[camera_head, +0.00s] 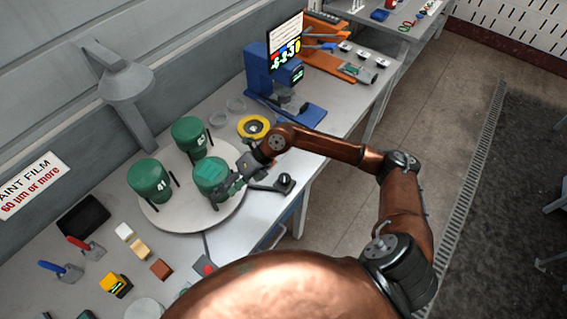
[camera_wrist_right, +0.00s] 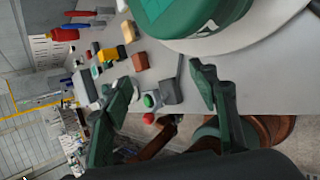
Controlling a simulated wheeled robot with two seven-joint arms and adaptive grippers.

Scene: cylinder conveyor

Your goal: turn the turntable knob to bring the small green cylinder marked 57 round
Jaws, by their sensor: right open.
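A pale round turntable (camera_head: 185,218) carries three green cylinders. The left cylinder (camera_head: 150,180) is marked 41; the back cylinder (camera_head: 188,135) has a marking too small to read surely. The front cylinder (camera_head: 208,172) is partly hidden by my right gripper (camera_head: 234,188), and its number is not readable. I cannot tell which is 57. A dark knob (camera_head: 285,182) sits at the table edge, right of the turntable. My right gripper is open beside the front cylinder; in the wrist view its open fingers (camera_wrist_right: 162,78) show below a green cylinder (camera_wrist_right: 205,15). My left gripper is not in view.
A grey lamp-like fixture (camera_head: 125,85) stands behind the turntable. A yellow ring (camera_head: 253,126) and a blue machine (camera_head: 262,75) are at the back right. Small blocks (camera_head: 140,248) and red- and blue-handled tools (camera_head: 62,270) lie front left.

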